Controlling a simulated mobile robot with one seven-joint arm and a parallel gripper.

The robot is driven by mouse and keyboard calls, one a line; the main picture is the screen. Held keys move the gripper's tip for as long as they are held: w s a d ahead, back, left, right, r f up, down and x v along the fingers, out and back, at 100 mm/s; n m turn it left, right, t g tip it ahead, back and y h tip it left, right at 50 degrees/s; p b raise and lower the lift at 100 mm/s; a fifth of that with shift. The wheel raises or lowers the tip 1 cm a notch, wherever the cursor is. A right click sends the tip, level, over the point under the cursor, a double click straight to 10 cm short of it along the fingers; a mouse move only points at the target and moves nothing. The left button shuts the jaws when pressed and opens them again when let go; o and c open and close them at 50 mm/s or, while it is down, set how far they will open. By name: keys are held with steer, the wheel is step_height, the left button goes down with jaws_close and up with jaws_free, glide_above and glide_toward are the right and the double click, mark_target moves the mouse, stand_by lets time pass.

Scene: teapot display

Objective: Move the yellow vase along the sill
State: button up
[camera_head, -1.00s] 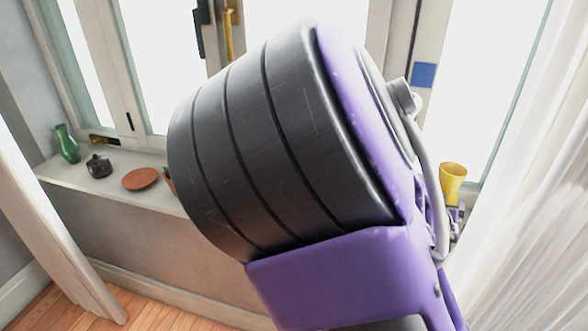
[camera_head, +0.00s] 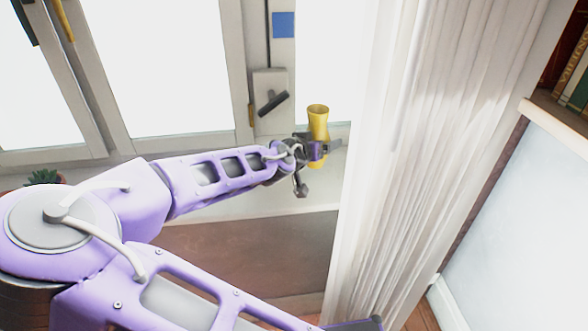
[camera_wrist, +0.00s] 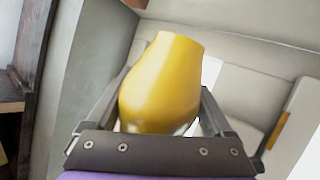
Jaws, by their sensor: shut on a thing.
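The yellow vase (camera_head: 318,122) is upright by the window at the right end of the visible sill, close to the white curtain. My gripper (camera_head: 322,150) reaches it from the left and is shut around its lower part. In the wrist view the vase (camera_wrist: 163,82) fills the space between the two dark fingers, its narrower neck leaning slightly right. The sill (camera_head: 240,205) shows below my arm. I cannot tell whether the vase's base touches it.
The white curtain (camera_head: 400,160) hangs just right of the vase. A window handle (camera_head: 272,102) is on the frame to its left. A green potted plant (camera_head: 44,178) stands at the far left, partly behind my arm. A bookshelf (camera_head: 565,112) is at the right.

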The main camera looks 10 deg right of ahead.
step_height(320, 180, down, 9)
steer(key=shift+f+b, duration=0.1)
steer(key=shift+b, duration=0.8)
steer(key=o, duration=1.5)
steer(key=shift+f, duration=0.1)
steer(key=shift+c, duration=0.2)
steer(key=shift+r, duration=0.3)
steer(key=p+v, duration=0.2)
steer(key=v, duration=1)
steer(key=shift+f, duration=0.15)
